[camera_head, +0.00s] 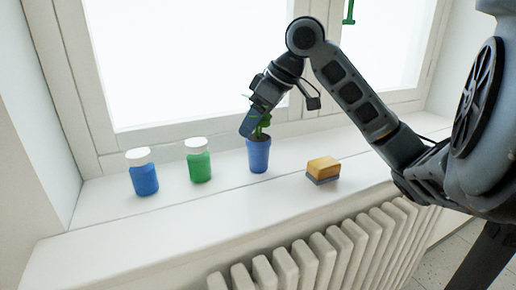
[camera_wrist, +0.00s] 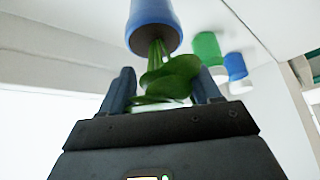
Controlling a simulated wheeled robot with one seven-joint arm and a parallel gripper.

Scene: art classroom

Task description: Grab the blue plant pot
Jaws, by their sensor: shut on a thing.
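The blue plant pot (camera_head: 258,156) stands upright on the white window sill, or very close above it; I cannot tell if its base touches. A green plant (camera_wrist: 172,80) grows from it. My gripper (camera_head: 246,132) comes down on the pot from above. In the wrist view, the two fingers of my gripper (camera_wrist: 163,90) are on either side of the plant's leaves and stem, shut on the plant, while the blue pot (camera_wrist: 153,25) itself lies beyond the fingertips. The exact contact is partly hidden by leaves.
A green bottle (camera_head: 199,167) and a blue bottle (camera_head: 144,179), both white-capped, stand left of the pot. A yellow and grey sponge-like block (camera_head: 323,170) lies to the right. The window (camera_head: 190,136) is close behind. A radiator (camera_head: 330,255) is below the sill's front edge.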

